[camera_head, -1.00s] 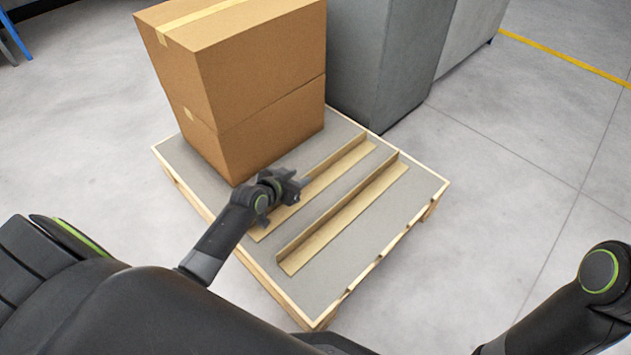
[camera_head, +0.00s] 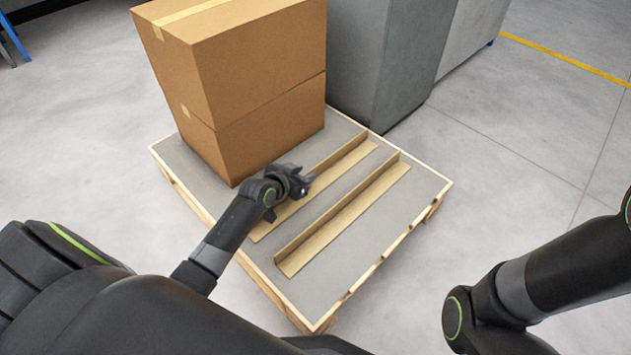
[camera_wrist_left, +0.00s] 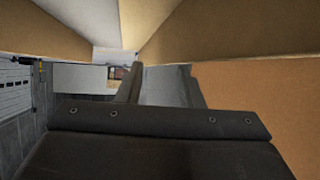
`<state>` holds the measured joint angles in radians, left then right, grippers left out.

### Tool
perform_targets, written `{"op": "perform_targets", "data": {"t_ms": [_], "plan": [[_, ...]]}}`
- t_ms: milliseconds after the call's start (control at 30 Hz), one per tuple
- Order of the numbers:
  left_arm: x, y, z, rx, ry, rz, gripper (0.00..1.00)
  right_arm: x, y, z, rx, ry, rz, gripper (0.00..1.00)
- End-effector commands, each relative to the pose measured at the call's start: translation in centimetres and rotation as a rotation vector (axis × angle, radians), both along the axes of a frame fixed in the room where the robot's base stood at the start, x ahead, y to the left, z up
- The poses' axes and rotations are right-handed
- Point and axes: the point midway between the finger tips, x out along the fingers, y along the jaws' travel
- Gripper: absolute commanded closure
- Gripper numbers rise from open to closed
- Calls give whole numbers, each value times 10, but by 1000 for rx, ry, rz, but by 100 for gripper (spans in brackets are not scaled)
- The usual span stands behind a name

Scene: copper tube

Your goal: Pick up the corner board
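Two tan L-shaped corner boards lie side by side on the pallet. The left corner board (camera_head: 343,160) is closer to the boxes, and the right corner board (camera_head: 345,215) is nearer the front right edge. My left gripper (camera_head: 308,180) is over the middle of the left board and hides part of it. In the left wrist view, the fingers of my left gripper (camera_wrist_left: 164,88) stand apart, with a grey gap between them. Tan surfaces, apparently board, fill the top of that view. I cannot tell whether the gripper touches the board. My right gripper is out of view.
Two stacked cardboard boxes (camera_head: 245,95) stand on the back left of the wooden pallet (camera_head: 425,200), close to my left gripper. A large grey block (camera_head: 375,65) stands behind the pallet. The floor (camera_head: 510,150) to the right is clear.

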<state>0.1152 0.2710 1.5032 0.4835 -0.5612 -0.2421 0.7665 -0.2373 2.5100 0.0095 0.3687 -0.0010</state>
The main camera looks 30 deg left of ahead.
Motion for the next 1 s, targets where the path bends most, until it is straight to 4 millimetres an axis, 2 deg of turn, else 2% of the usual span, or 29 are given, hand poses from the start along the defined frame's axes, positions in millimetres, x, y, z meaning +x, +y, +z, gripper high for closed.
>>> {"op": "perform_targets", "data": {"t_ms": [33,100,467,700,1000], "plan": [[7,-1,-8,0,-2,0,67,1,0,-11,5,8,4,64],[12,-2,-10,1,-1,0,67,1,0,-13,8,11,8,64],[17,-3,-9,0,-1,1,67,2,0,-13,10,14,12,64],[17,-3,-9,0,-1,1,98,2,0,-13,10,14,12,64],[17,-3,-9,1,-2,0,100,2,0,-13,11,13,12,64]]}}
